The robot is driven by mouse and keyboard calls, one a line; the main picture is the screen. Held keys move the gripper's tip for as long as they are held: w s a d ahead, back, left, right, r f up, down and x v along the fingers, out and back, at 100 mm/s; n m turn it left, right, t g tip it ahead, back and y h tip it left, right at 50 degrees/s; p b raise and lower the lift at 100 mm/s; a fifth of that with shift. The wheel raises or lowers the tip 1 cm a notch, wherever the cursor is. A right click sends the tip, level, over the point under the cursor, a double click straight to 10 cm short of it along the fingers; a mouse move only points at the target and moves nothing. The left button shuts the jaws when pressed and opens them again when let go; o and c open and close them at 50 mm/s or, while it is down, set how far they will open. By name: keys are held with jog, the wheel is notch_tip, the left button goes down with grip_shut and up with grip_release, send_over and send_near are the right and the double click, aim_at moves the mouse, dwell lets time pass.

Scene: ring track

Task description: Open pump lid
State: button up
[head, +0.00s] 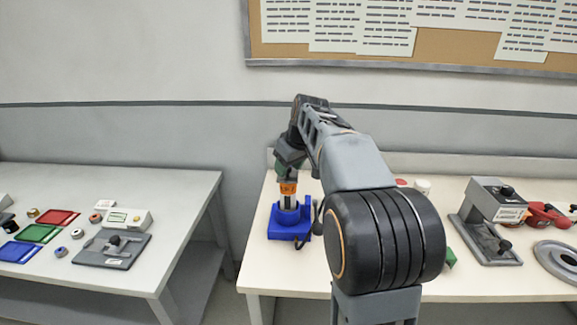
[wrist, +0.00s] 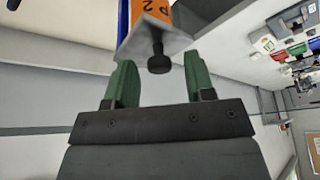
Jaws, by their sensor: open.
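The pump (head: 289,229) stands at the left end of the right-hand table, with a blue base, a grey cylinder and an orange band above. My gripper (head: 281,167) is at its top, partly hidden by my arm. In the wrist view, my gripper (wrist: 158,82) has its two green fingers spread apart. A black knob (wrist: 159,64) shows between the fingertips, with a gap on both sides. It sticks out from a grey plate (wrist: 150,42) beside an orange label (wrist: 152,12). I cannot tell whether this plate is the lid.
A grey device (head: 490,215) and a grey ring (head: 558,257) stand right of my arm on the same table. The left table holds coloured trays (head: 38,233) and a grey fixture (head: 112,247). A gap separates the tables.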

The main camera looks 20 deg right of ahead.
grip_shut()
dwell(0.4)
jog(key=shift+r, duration=0.1)
